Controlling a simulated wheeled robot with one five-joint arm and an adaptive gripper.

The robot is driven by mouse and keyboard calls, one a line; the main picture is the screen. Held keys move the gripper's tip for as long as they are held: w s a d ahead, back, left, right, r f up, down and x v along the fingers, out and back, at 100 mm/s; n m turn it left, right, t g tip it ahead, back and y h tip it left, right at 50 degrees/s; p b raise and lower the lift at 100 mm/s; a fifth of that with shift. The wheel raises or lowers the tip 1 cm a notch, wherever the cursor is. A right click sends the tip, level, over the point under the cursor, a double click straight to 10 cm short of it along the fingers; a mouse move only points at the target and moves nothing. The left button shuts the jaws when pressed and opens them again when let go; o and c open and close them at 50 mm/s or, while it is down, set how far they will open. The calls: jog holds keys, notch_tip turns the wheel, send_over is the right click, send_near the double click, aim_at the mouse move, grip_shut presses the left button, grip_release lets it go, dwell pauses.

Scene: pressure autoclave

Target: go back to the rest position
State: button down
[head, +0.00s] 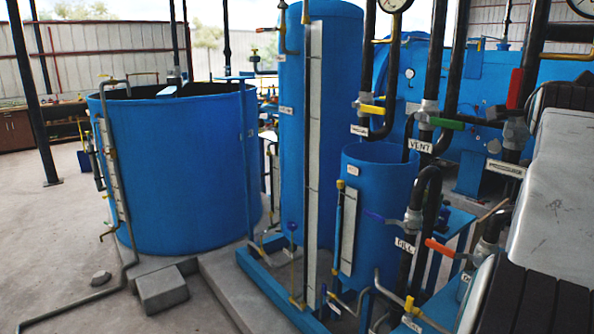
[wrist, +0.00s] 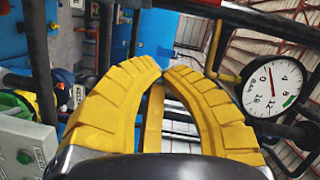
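My gripper (wrist: 163,72) shows in the wrist view with two yellow ridged fingers. Their tips meet, and I see nothing held at the tips. A yellow strip shows through the gap between the fingers; I cannot tell whether it touches them. A grey and black part of my arm (head: 562,190) fills the right side of the head view. The gripper itself is not visible there.
A pressure gauge (wrist: 272,90) and dark pipes are close around my gripper. In the head view, valves with green (head: 447,124), red (head: 515,88) and orange (head: 440,248) handles stand left of my arm. A blue tank (head: 185,170) stands left, with open floor (head: 45,240) beside it.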

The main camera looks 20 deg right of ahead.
jog(key=s+a+f+n+g+y, duration=0.1)
jog(key=a+f+n+y, duration=0.15)
jog(key=f, duration=0.55)
jog(key=s+a+f+n+g+y, duration=0.15)
jog(key=f+n, duration=0.25)
jog(key=f, duration=0.5)
jog(key=a+f+n+g+y, duration=0.2)
jog(key=f+n+y, duration=0.1)
jog(key=f, duration=0.5)
jog(key=s+a+f+n+y, duration=0.2)
jog(key=a+f+n+y, duration=0.25)
jog(key=a+f, duration=0.7)
jog(key=s+a+f+n+y, duration=0.1)
jog(key=a+n, duration=0.4)
jog(key=a, duration=0.9)
jog(key=s+a+f+n+y, duration=0.2)
jog(key=a+n, duration=0.4)
jog(key=a, duration=0.8)
jog(key=shift+s+a+f, duration=0.15)
jog(key=shift+a+f, duration=0.05)
jog(key=shift+a, duration=0.2)
